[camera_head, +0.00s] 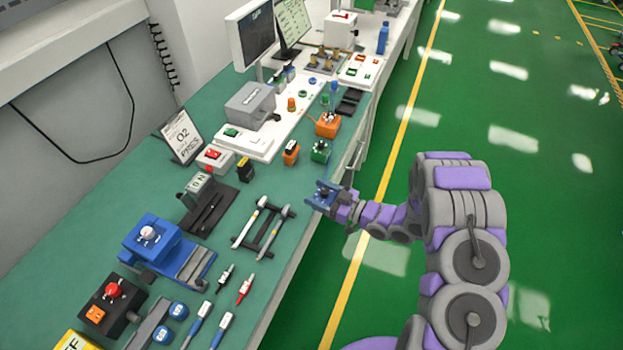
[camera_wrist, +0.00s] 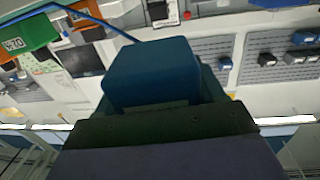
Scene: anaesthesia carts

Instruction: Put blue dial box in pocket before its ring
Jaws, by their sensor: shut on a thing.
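The blue dial box (camera_head: 321,193) is in my gripper (camera_head: 330,201), at the right edge of the green bench top. A dark knob shows on its upper side. In the wrist view the box (camera_wrist: 150,72) is a plain blue block held at the front of my gripper (camera_wrist: 160,108). My gripper is shut on it. Small coloured rings lie on the white bench section, among them a blue ring (camera_head: 312,80) and a green ring (camera_head: 325,98). I cannot make out which pocket lies before the blue ring.
A green dial box (camera_head: 320,151) and an orange dial box (camera_head: 327,126) stand beyond my gripper near the bench's right edge. A grey box (camera_head: 250,105) and monitors (camera_head: 251,34) stand farther back.

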